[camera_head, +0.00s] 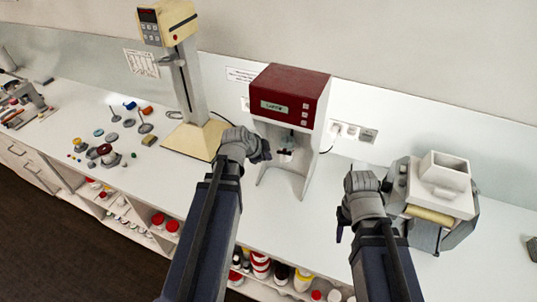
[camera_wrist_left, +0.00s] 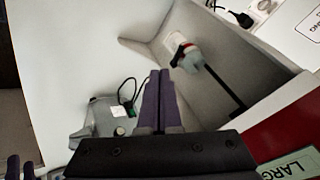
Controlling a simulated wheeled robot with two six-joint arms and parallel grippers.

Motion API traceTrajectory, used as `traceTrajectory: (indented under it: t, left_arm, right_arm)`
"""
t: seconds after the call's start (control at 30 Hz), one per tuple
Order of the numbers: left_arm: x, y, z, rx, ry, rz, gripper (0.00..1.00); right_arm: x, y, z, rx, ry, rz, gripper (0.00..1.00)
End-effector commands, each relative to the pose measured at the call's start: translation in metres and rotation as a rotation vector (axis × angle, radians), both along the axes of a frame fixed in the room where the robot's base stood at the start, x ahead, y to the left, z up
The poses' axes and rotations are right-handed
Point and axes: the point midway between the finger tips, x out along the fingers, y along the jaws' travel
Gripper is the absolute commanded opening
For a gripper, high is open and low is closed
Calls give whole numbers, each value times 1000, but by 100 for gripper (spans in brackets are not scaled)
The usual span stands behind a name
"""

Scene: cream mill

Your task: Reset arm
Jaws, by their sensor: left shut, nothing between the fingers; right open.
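My left gripper (camera_head: 260,150) is in front of the red-and-white machine (camera_head: 293,98), at the left side of its open bay. In the left wrist view its two dark purple fingers (camera_wrist_left: 158,100) are pressed together with nothing between them. The machine's grey bay (camera_wrist_left: 205,55) and a small red-and-grey fitting (camera_wrist_left: 187,55) lie beyond the fingers there. My right gripper (camera_head: 363,188) is open, in front of and left of the cream-and-grey mill (camera_head: 440,190). Its fingers are partly hidden by its own wrist in the head view.
A tall cream stand device (camera_head: 180,70) stands on the white bench (camera_head: 290,225) left of the red machine. Several small discs and tools (camera_head: 110,140) lie further left. Shelves below hold red-lidded jars (camera_head: 165,222). Wall sockets (camera_head: 355,131) and a cable are behind the right arm.

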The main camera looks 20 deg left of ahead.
Motion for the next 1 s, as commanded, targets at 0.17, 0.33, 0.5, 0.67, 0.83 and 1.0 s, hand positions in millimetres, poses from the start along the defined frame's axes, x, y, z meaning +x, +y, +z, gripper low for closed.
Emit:
traceTrajectory:
  t: [0.17, 0.33, 0.5, 0.67, 0.83, 1.0]
  left_arm:
    - [0, 0, 0, 0, 0, 0, 0]
    - [-1, -4, -6, -5, 9, 1, 0]
    - [-21, -53, -61, -66, 145, 48, 0]
    - [-66, -119, -136, -102, 377, 198, 0]
    - [-117, -163, -194, -56, 555, 417, 0]
    - [-152, -183, -224, 8, 625, 604, 0]
  right_arm:
    - [0, 0, 0, 0, 0, 0, 50]
    - [0, 0, -5, 0, 0, 0, 50]
    - [0, 0, -46, -1, -1, 2, 50]
    - [0, 0, -103, -1, -2, 5, 50]
    - [1, 0, -151, -2, -3, 9, 50]
    - [1, 0, -180, -2, -3, 11, 50]
